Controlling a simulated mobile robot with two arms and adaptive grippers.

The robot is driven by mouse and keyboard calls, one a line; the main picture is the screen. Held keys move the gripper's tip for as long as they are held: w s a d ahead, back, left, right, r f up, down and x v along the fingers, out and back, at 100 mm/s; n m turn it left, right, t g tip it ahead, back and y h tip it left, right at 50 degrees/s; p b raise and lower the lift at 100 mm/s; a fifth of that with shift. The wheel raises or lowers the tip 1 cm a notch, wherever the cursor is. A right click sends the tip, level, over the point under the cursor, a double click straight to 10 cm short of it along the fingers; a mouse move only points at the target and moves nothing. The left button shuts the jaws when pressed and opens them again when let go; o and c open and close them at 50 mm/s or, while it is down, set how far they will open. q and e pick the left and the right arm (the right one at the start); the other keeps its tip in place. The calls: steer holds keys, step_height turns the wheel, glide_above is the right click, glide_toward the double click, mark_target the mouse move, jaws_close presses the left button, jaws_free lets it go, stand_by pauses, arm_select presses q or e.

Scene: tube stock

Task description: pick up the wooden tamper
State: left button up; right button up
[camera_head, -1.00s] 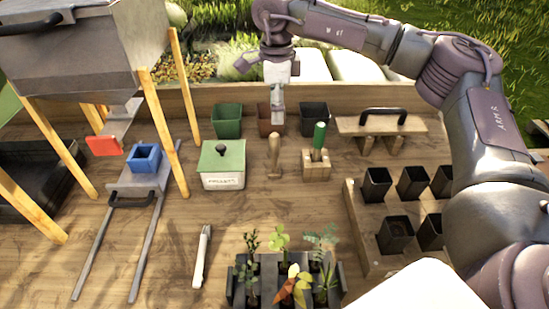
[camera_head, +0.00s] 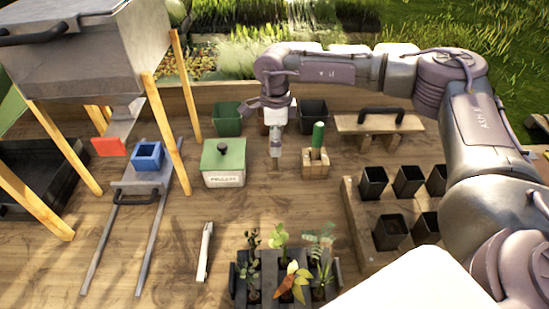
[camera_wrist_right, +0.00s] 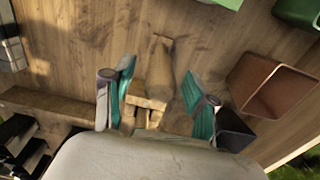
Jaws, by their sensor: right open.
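The wooden tamper (camera_head: 275,164) stands on the wooden table between the green-lidded box and the small wooden block. In the head view its upper part is mostly hidden by my right gripper (camera_head: 276,146), which points down over it. In the right wrist view the tamper's pale wood (camera_wrist_right: 160,60) shows in the gap between the two teal-padded fingers of my right gripper (camera_wrist_right: 160,100). The fingers are apart, one on each side, and I cannot tell if either touches the wood. My left gripper is not in view.
A wooden block (camera_head: 315,170) with a green-handled tool stands close right of the tamper. The green-lidded box (camera_head: 224,168) is on its left. Green (camera_head: 227,122) and black (camera_head: 314,112) pots stand behind. A seedling tray (camera_head: 270,262) is in front, with bare table between.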

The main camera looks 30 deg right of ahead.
steer(key=shift+r, duration=0.1)
jaws_close()
